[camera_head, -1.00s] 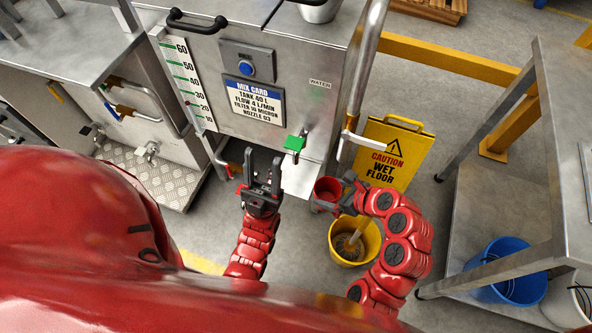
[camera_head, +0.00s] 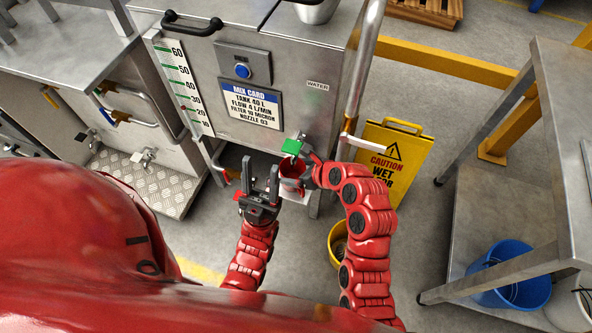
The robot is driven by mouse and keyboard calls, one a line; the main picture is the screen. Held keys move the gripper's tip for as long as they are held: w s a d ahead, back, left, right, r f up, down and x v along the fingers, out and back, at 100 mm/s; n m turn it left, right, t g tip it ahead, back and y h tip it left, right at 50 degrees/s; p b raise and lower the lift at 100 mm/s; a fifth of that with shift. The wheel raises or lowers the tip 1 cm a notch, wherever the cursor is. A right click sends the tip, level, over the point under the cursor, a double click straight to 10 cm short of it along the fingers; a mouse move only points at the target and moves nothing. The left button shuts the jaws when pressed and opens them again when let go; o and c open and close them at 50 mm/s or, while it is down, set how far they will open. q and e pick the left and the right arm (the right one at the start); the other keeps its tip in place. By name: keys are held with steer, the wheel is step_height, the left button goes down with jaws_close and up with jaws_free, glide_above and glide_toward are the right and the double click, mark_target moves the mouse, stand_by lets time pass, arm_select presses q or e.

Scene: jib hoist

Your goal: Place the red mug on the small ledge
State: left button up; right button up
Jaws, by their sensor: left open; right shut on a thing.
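The red mug (camera_head: 292,170) is held by my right gripper (camera_head: 303,177), which is shut on it. The mug is just below the green tap handle (camera_head: 290,147) on the front of the steel tank cabinet. A small pale ledge (camera_head: 296,196) shows just under the mug, partly hidden by the mug and gripper. I cannot tell whether the mug touches the ledge. My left gripper (camera_head: 260,180) is open and empty, pointing up, to the left of the mug.
The steel tank cabinet (camera_head: 305,100) stands ahead, with a level scale and mix card. A yellow bucket (camera_head: 338,240) is behind my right arm. A yellow wet floor sign (camera_head: 395,150) stands right of it. A steel table (camera_head: 560,130) is at far right, a blue bucket (camera_head: 505,275) beneath.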

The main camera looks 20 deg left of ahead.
steer(key=o, duration=1.1)
steer(key=shift+f, duration=0.15)
steer(key=shift+o, duration=0.6)
steer(key=p+v, duration=0.3)
steer(key=v, duration=0.9)
steer(key=shift+s+d, duration=0.1)
